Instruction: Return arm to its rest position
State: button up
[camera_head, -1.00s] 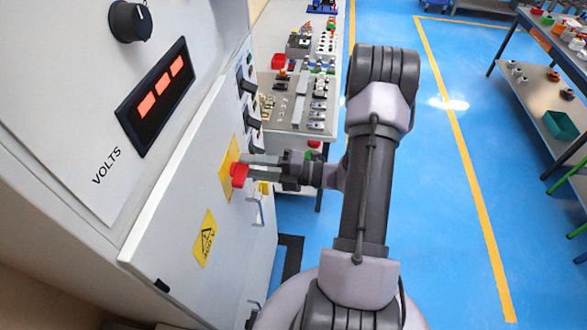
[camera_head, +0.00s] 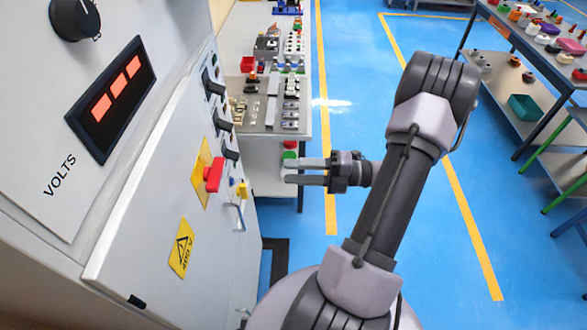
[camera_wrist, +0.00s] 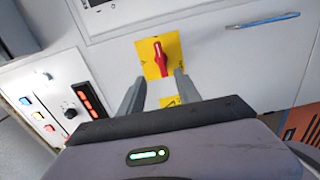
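My gripper (camera_head: 304,172) is in front of the grey cabinet, apart from it, with its fingers pointing left in the head view. In the wrist view my gripper (camera_wrist: 160,92) shows two fingers spread apart with nothing between them. Beyond them is a red rotary handle (camera_wrist: 160,58) on a yellow plate (camera_wrist: 149,66). In the head view the red handle (camera_head: 214,174) stands out from the cabinet door, left of the fingertips with a clear gap. My arm rises from the lower middle and leans to the right.
The grey cabinet (camera_head: 150,235) fills the left side, with black switches, a red-lit display (camera_head: 118,85) and a warning label (camera_head: 182,248). A workbench (camera_head: 262,118) with parts stands behind the gripper. A shelf table (camera_head: 530,60) stands at right. The blue floor between is clear.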

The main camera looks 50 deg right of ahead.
jog(key=s+a+f+m+g+h+b, duration=0.1)
jog(key=a+f+m+g+h+b, duration=0.1)
jog(key=a+f+m+b, duration=0.3)
jog(key=s+a+f+m+g+h+b, duration=0.1)
jog(key=a+f+m+g+h+b, duration=0.2)
jog(key=a+m+b, duration=1.1)
jog(key=s+a+f+m+g+h+b, duration=0.2)
jog(key=a+f+m+g+h+b, duration=0.1)
jog(key=a+f+m+b, duration=0.4)
jog(key=a+m+h+b, duration=0.1)
jog(key=a+m+b, duration=0.1)
jog(key=m+b, duration=0.1)
jog(key=shift+a+m+b, duration=0.25)
jog(key=shift+m+b, duration=0.05)
jog(key=shift+b, duration=0.2)
